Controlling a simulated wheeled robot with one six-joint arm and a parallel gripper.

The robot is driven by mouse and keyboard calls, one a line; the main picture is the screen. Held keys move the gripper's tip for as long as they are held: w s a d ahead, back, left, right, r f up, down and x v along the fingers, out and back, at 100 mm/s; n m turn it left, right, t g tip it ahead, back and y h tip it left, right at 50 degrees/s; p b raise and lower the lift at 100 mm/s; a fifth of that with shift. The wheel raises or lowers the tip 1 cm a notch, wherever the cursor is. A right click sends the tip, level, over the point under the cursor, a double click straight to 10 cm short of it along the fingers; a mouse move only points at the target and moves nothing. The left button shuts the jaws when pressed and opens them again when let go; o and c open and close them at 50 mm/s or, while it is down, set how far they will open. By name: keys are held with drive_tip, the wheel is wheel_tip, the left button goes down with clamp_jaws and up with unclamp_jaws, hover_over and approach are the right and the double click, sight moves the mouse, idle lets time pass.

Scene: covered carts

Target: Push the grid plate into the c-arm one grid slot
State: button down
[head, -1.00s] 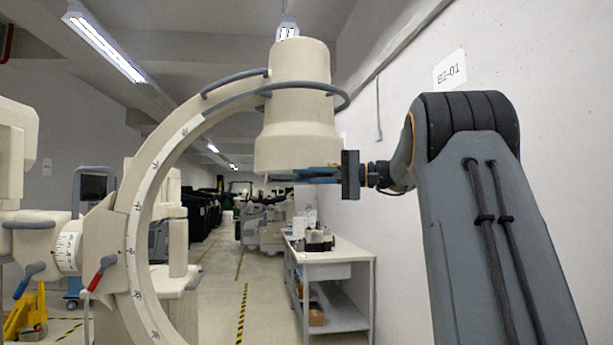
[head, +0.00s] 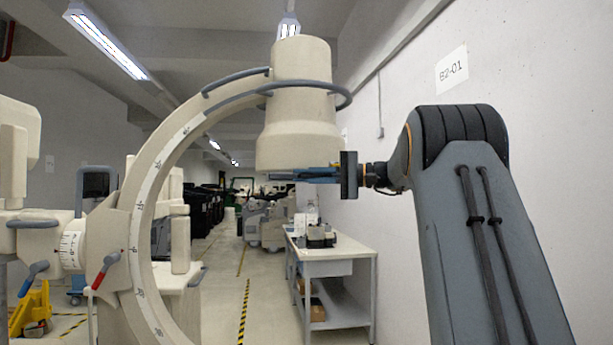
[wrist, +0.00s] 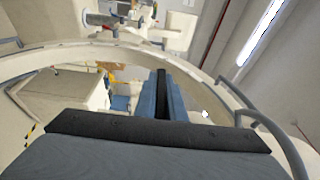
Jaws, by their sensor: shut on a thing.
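The cream C-arm (head: 143,215) fills the left and middle of the head view, with its round head unit (head: 298,120) at the top. My gripper (head: 310,174) reaches in from the right, right under the bottom of that head unit. Its blue fingers lie level, and in the wrist view my gripper (wrist: 165,100) is shut on a thin dark edge, likely the grid plate (wrist: 162,90). Most of the plate is hidden by the fingers and the head unit. I cannot see the slot itself or tell how far in the plate sits.
A white table (head: 335,252) with small items stands behind, below my gripper. The white wall (head: 545,120) runs close along the right. A grey rail (head: 343,97) rings the head unit. A floor aisle with yellow-black tape (head: 243,310) lies open beyond the arc.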

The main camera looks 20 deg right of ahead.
drive_tip(key=shift+w+d+r+p, duration=0.1)
drive_tip(key=shift+w+d+p, duration=0.25)
drive_tip(key=shift+w+p, duration=0.7)
drive_tip(key=shift+w+d+f+p, duration=0.1)
drive_tip(key=shift+w+d+p, duration=0.45)
drive_tip(key=shift+w, duration=0.9)
drive_tip(key=shift+w+d+r+p, duration=0.1)
drive_tip(key=shift+w+d+p, duration=0.1)
drive_tip(key=shift+w+p, duration=0.95)
drive_tip(key=c, duration=1.8)
unclamp_jaws()
drive_tip(key=shift+w, duration=0.1)
drive_tip(key=shift+o, duration=0.2)
drive_tip(key=shift+d, duration=0.1)
drive_tip(key=b+v, duration=0.4)
drive_tip(key=v, duration=0.3)
drive_tip(key=shift+s+d, duration=0.2)
drive_tip(key=shift+d, duration=0.05)
